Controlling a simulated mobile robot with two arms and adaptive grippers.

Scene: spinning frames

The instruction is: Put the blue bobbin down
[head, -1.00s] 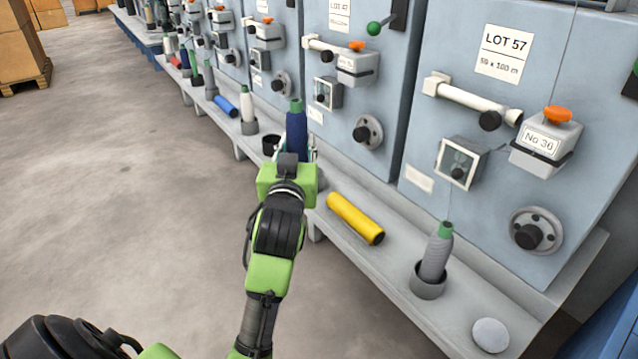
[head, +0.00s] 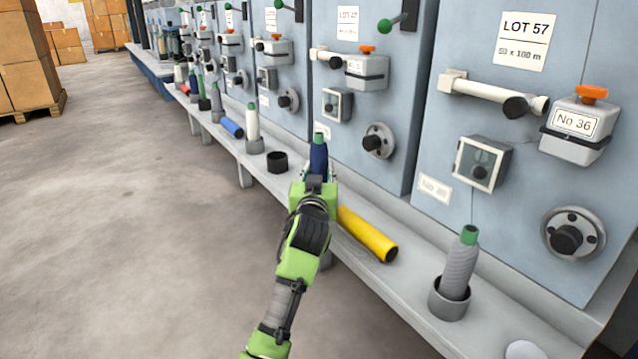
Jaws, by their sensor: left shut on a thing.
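The blue bobbin (head: 319,158) has a green top and stands about upright over the grey shelf in the head view. My left gripper (head: 318,178) is shut on it from the near side. The gripper body hides the bobbin's lower part, so I cannot tell whether its base touches the shelf. An empty dark cup (head: 277,162) stands on the shelf just left of the bobbin. My right gripper is not in view.
A yellow tube (head: 367,235) lies on the shelf (head: 405,285) right of the gripper. A grey bobbin (head: 460,265) stands in a cup further right. A white bobbin (head: 253,122) and blue tube (head: 232,127) are to the left. Machine fronts with knobs and rods rise behind.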

